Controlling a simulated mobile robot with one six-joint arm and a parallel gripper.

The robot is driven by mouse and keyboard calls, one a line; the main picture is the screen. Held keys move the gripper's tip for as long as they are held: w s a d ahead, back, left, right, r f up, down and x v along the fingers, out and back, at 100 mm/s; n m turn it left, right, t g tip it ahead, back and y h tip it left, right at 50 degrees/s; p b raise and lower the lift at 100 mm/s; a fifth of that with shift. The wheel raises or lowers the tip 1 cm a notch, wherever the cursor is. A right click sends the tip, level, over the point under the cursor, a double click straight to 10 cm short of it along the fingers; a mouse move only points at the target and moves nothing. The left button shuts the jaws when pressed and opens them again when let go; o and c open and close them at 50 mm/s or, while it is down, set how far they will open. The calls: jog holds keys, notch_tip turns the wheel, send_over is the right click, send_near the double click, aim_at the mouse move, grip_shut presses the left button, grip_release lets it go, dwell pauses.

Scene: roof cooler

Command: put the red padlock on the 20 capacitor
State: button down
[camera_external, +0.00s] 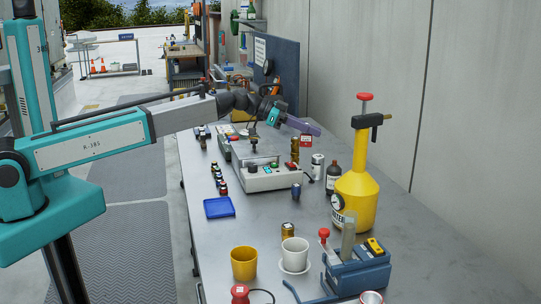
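My gripper (277,113) is above the far part of the workbench, pointing down and right. A purple piece (304,127) extends from its end; I cannot tell whether it is part of the gripper or held. A small red item with a pale label (306,140) shows just below the purple piece; it may be the red padlock, and contact is unclear. Small cylinders that may be capacitors stand on the bench: a silver one (318,167), a bronze one (295,149), a dark blue one (297,192) and a gold one (288,231). I cannot read a 20 on any.
A white instrument box (270,180) sits below the gripper. A tall yellow sprayer (356,195) and dark bottle (332,178) stand right. A blue tray (219,207), yellow cup (244,263), white cup (294,255) and blue vise (358,274) are nearer.

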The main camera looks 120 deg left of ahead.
jog(key=shift+w+a+f+p, duration=0.15)
jog(key=shift+w+a+p, duration=0.2)
jog(key=shift+w+a, duration=0.55)
jog(key=shift+w+a+f+p, duration=0.1)
jog(key=shift+w+a+p, duration=0.2)
jog(key=shift+w+a, duration=0.55)
jog(key=shift+s+a, duration=0.15)
jog(key=shift+s, duration=0.05)
jog(key=shift+f+p, duration=0.8)
jog(key=shift+f, duration=0.95)
jog(key=shift+f, duration=0.15)
jog(key=c, duration=2)
grip_release()
jog(key=shift+r, duration=0.2)
